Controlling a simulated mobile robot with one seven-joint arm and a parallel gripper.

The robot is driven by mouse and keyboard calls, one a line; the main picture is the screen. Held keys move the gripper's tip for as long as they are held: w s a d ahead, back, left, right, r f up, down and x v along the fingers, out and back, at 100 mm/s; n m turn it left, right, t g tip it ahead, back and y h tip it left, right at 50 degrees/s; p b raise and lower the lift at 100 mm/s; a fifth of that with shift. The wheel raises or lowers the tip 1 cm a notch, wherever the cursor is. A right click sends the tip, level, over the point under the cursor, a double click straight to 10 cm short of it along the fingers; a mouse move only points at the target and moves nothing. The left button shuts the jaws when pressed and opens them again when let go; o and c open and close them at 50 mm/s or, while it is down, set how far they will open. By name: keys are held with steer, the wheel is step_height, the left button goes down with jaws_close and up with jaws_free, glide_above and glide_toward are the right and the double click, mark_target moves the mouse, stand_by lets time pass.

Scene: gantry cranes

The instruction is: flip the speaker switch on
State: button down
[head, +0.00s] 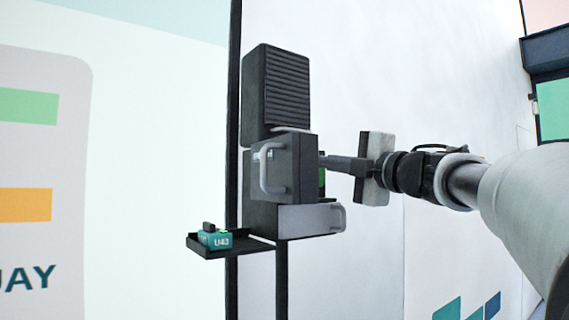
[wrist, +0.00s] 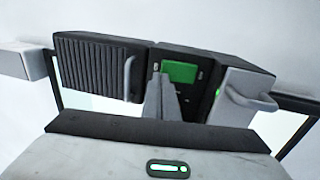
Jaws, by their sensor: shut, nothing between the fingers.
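A dark box with a ribbed face (head: 275,88), which looks like the speaker, sits at the top of the equipment stack on a post. It also shows at the left in the wrist view (wrist: 92,65). Beside it in the wrist view is a dark panel with a green screen (wrist: 182,71) and small marks below. My gripper (head: 326,162) reaches in from the right at the panel side of the stack. Its shut, empty fingers (wrist: 163,82) overlap the panel just below the screen; I cannot tell whether they touch. No switch can be clearly made out; the fingers cover part of the panel.
A dark door with a grey handle (head: 267,170) stands open at the stack's front. A grey drawer-like box with a handle (head: 312,218) is below. A small tray (head: 212,252) at the lower left holds a teal unit marked U43 (head: 216,239). White wall lies behind.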

steer(key=shift+r, duration=0.1)
steer(key=p, duration=0.2)
steer(key=r+p, duration=0.1)
steer(key=p, duration=0.1)
steer(key=shift+w+a+g, duration=0.15)
steer(key=shift+w+g, duration=0.1)
steer(key=shift+g, duration=0.15)
steer(key=shift+f+b, duration=0.4)
steer(key=shift+f, duration=0.1)
